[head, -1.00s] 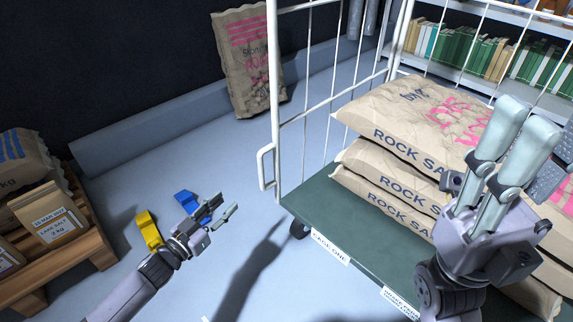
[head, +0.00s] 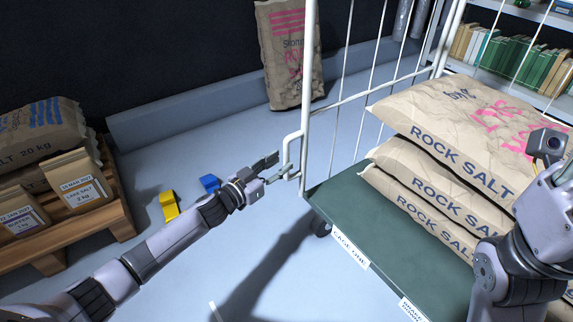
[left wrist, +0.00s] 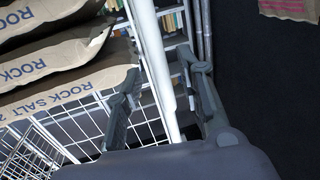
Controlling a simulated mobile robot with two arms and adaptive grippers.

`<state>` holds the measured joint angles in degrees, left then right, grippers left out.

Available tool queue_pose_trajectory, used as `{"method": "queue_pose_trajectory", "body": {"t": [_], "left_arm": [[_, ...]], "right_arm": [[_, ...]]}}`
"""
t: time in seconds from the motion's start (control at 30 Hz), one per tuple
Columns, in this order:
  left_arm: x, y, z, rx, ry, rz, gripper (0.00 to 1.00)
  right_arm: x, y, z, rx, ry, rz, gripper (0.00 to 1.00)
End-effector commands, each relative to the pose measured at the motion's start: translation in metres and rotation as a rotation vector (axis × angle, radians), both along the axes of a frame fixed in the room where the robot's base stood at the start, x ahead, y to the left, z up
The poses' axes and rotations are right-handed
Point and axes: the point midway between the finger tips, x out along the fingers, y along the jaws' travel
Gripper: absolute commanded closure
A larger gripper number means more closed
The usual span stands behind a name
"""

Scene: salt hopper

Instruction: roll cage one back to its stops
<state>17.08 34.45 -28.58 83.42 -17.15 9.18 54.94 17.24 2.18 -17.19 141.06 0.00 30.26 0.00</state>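Cage one is a white wire roll cage (head: 308,90) with a green deck (head: 345,225) labelled "CAGE ONE" (head: 350,247). A white loop handle (head: 287,150) sticks out from its left post. My left gripper (head: 270,168) is at that handle, fingers apart. In the left wrist view a white upright (left wrist: 157,75) shows between the open fingers (left wrist: 165,95); whether they touch it is unclear. My right gripper is partly in view at the right edge, over the sacks; its fingers are out of view. I cannot identify the stops for certain.
Several rock salt sacks (head: 430,185) lie stacked on the deck. A yellow block (head: 169,206) and a blue block (head: 210,184) lie on the floor left of the cage. A pallet (head: 85,225) with bags stands at left. A sack (head: 292,55) leans on the back wall.

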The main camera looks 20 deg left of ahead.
Motion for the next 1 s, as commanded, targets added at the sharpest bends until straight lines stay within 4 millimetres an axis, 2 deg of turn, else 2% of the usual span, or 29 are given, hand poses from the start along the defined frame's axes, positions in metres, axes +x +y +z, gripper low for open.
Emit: {"method": "queue_pose_trajectory", "body": {"t": [0.1, 0.23, 0.63, 1.0], "left_arm": [[0.016, -0.008, -0.002, 0.001, -0.003, 0.0, 0.65], [0.026, -0.013, -0.001, 0.0, -0.001, 0.0, 0.65], [0.031, -0.015, 0.0, 0.0, 0.001, 0.001, 0.66], [0.031, -0.015, 0.0, 0.001, 0.0, 0.0, 0.91]], "right_arm": [[-0.006, 0.0, 0.0, -0.001, -0.029, -0.001, 0.6], [-0.01, 0.001, 0.004, -0.002, -0.044, -0.002, 0.6], [-0.012, 0.001, 0.006, -0.003, -0.051, -0.002, 0.6], [-0.012, 0.001, 0.006, -0.004, -0.051, -0.003, 0.6]]}}
